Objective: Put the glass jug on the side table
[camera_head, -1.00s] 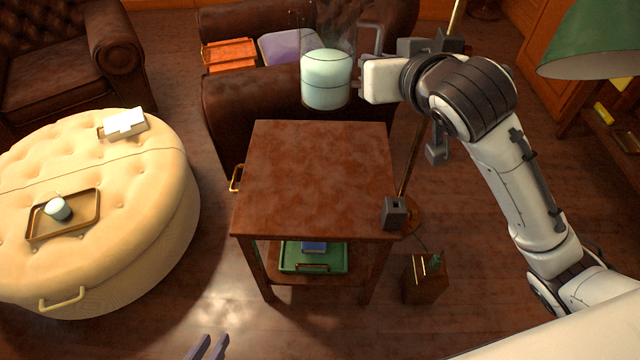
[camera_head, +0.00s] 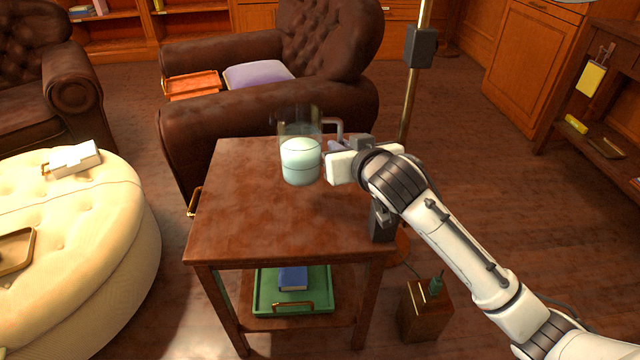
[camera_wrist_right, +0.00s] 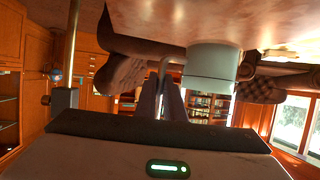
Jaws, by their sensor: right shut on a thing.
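The glass jug (camera_head: 300,162), clear with pale milky liquid inside, is upright over the back right part of the side table's brown wooden top (camera_head: 260,215). My right gripper (camera_head: 337,149) is at the jug's right side, shut on its handle (camera_head: 334,127). In the right wrist view, which is upside down, the jug (camera_wrist_right: 211,67) is beside the gripper fingers (camera_wrist_right: 165,100), with its base close to the tabletop (camera_wrist_right: 200,18). I cannot tell whether the base touches the top. My left gripper is out of view.
A dark leather armchair (camera_head: 270,105) stands right behind the table. A brass lamp pole (camera_head: 411,100) rises at the table's right. A cream ottoman (camera_head: 110,235) is at the left. A green tray (camera_head: 262,290) with a blue book is on the lower shelf. The tabletop's front is clear.

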